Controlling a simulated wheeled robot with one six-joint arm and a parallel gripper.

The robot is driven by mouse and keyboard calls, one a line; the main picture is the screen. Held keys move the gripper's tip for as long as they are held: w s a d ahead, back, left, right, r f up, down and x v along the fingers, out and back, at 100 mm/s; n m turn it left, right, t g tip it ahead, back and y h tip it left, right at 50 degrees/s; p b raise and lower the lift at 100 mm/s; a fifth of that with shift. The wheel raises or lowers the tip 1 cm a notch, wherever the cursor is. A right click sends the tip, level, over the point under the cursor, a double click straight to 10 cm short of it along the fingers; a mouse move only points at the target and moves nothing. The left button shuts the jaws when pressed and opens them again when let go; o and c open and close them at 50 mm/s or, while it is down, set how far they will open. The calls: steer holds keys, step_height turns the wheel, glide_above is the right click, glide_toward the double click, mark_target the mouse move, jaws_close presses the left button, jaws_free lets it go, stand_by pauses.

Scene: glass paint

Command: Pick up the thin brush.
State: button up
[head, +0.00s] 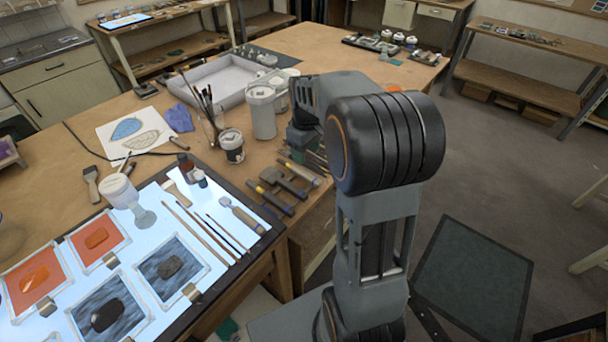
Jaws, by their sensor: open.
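Several brushes lie side by side on the lit glass panel on the bench. The rightmost slim one looks thinnest, so I take it as the thin brush (229,233); a wooden-handled brush (188,232) and another slim brush (209,230) lie left of it. A wider flat brush (242,216) lies to its right, near the panel edge. My arm stands right of the panel, its forearm reaching back over the bench. My gripper's fingers are not visible, hidden behind my own arm. Nothing is seen touching the brushes.
Painted glass tiles (170,269) lie to the left. Dark-handled tools (277,188) lie between panel and arm. A jar of upright brushes (211,123) stands behind.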

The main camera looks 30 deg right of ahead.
mark_target(304, 173)
step_height(304, 173, down, 3)
steer(key=shift+f, duration=0.15)
steer(key=shift+a+f+p, duration=0.2)
steer(key=shift+f+p, duration=0.5)
steer(key=shift+f, duration=1.95)
steer(key=shift+c, duration=0.5)
jaws_close()
